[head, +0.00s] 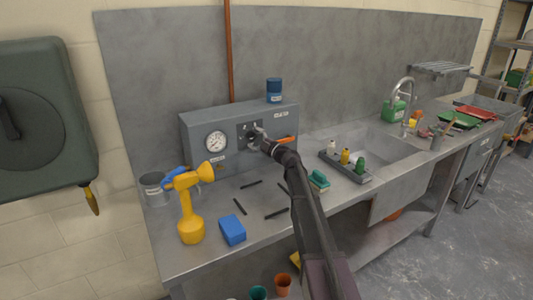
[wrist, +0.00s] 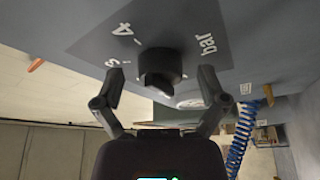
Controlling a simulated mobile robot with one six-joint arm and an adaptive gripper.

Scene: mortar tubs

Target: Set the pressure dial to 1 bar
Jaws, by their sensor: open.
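The pressure dial is a dark round knob (wrist: 160,66) on a dark grey plate (wrist: 120,40) in the wrist view. Printed marks show around it, among them a "4" and the word "bar"; the pointer's setting cannot be read. My gripper (wrist: 162,76) is open, with one finger on each side of the knob and a visible gap to it. In the head view my gripper (head: 263,141) is at the front of the grey panel box (head: 188,135) and partly covers the dial plate. A white round gauge (head: 215,141) is left of it; its reading is too small.
A blue can (head: 274,88) stands on the box. A tray of small bottles (head: 347,172) and the sink are to the right.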

